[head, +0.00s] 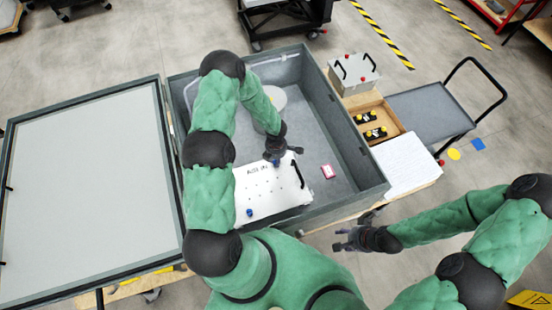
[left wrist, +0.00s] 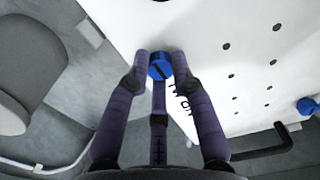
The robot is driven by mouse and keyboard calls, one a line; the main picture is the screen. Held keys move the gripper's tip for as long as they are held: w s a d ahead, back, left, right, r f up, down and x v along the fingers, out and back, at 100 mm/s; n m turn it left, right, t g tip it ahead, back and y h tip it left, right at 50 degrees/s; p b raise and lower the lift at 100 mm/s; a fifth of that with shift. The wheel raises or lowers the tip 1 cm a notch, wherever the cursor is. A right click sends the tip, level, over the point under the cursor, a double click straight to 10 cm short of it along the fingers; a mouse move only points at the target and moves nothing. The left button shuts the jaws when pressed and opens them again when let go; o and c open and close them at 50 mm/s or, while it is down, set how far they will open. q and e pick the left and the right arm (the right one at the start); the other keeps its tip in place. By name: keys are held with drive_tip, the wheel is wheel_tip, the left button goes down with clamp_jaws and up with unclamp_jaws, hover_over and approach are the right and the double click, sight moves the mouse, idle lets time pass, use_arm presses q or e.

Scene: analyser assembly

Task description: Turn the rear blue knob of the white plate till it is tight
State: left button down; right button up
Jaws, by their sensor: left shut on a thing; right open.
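The white plate (head: 283,197) lies inside the grey open case, and it also shows in the left wrist view (left wrist: 215,42). My left gripper (head: 277,158) is at the plate's far edge. In the left wrist view its fingers are shut around the rear blue knob (left wrist: 159,68), whose slotted top shows between the fingertips. A second blue knob (head: 249,212) is at the plate's near edge, and it also shows at the right of the left wrist view (left wrist: 307,106). My right gripper (head: 357,240) is open and empty, outside the case.
The case (head: 318,130) has raised walls around the plate, and its lid (head: 90,190) lies open at the left. A white cylinder (head: 270,104) stands behind my left arm. A small red-edged item (head: 328,171) lies on the case floor. A wooden tray (head: 385,112) is outside, right.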

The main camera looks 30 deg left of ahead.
use_arm(q)
drive_tip(key=shift+w+a+r, duration=0.1)
drive_tip(key=shift+w, duration=0.1)
idle(0.3)
drive_tip(key=c, duration=1.1)
unclamp_jaws()
drive_tip(key=shift+o, duration=0.2)
drive_tip(key=shift+s, duration=0.15)
